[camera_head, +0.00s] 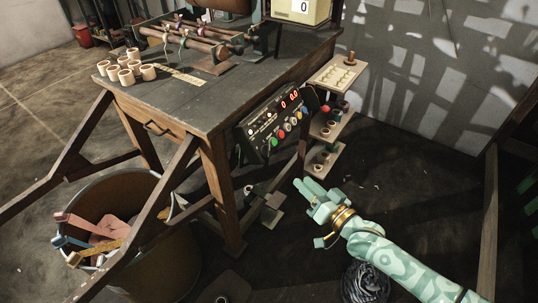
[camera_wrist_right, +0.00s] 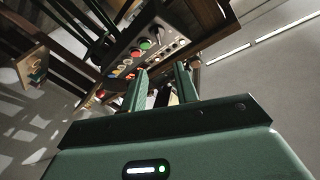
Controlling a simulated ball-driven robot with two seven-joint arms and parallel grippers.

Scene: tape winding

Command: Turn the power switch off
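The dark control panel (camera_head: 262,127) hangs on the right side of the workbench, with red lit digits reading zeros and a row of coloured buttons and knobs. It also shows in the right wrist view (camera_wrist_right: 130,52), with green, red and several small switches or knobs. I cannot tell which one is the power switch. My right gripper (camera_head: 306,187) is below and to the right of the panel, apart from it, with its fingers toward the bench. In the wrist view its two fingers (camera_wrist_right: 161,84) are spread with nothing between them. My left gripper is not in view.
The wooden workbench (camera_head: 180,103) carries several tape rolls (camera_head: 128,70) and a winding device (camera_head: 195,42). A small shelf rack (camera_head: 326,127) stands just right of the panel. A round bin (camera_head: 165,270) of coloured items is at lower left.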

